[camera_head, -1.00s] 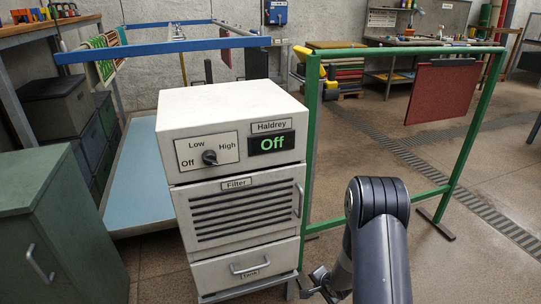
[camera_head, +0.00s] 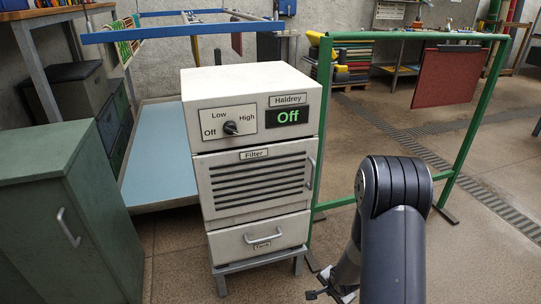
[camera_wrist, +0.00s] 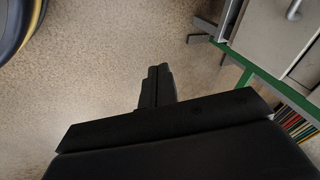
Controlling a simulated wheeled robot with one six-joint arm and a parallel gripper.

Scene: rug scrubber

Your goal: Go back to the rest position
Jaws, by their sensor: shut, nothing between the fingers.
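My gripper (camera_head: 331,287) hangs low at the bottom of the head view, beside my dark arm and to the right of the white machine's base. In the wrist view its two black fingers (camera_wrist: 158,71) are together with nothing between them, above the bare floor. The white Haldrey machine (camera_head: 254,149) stands upright on a grey stand. Its display (camera_head: 288,117) reads Off. Its black dial (camera_head: 231,128) sits on a panel marked Off, Low and High. The filter panel and tank drawer look shut. My gripper is apart from the machine.
A green cabinet (camera_head: 60,220) stands at the left. A green frame (camera_head: 447,190) with a hanging red rug (camera_head: 446,75) stands behind my arm. A blue-topped low table (camera_head: 160,152) lies behind the machine. Open floor (camera_head: 480,265) lies at the right.

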